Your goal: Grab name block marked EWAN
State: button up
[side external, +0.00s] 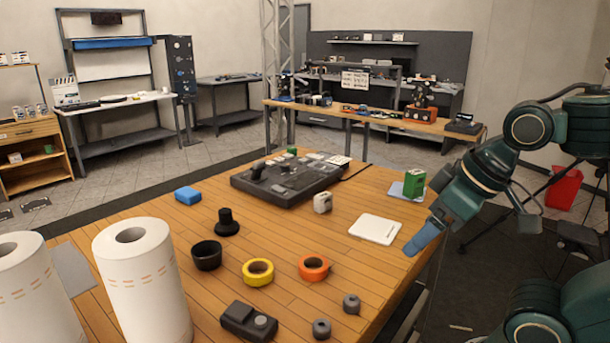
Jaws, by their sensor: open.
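No lettering reading EWAN can be made out in the side external view, so I cannot tell which block bears that name. Block-like things on the wooden table are a blue block (187,196) at the left, a small white block (322,203) in front of the mixing console, and a green block (414,184) at the right on a pale blue square (399,191). My gripper (414,247), with blue fingers, is over the table's right edge, right of a white square pad (376,229). It is open, and nothing shows between the fingers.
A dark mixing console (262,187) fills the table's back. Two paper rolls (143,285) (22,290) stand front left. Yellow tape (258,272), orange tape (314,267), a black cup (206,255) and a dark device (248,321) lie in the middle and front.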

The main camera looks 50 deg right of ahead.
jog(key=w+d+r, duration=0.3)
jog(key=w+r, duration=0.1)
jog(key=w, duration=0.7)
jog(key=m+g, duration=0.1)
jog(key=m, duration=0.1)
send_over(323, 195)
jog(key=s, duration=0.5)
notch_tip(323, 195, down, 9)
jog(key=shift+a+h, duration=0.25)
jog(key=shift+h, duration=0.05)
jog(key=shift+x, duration=4.3)
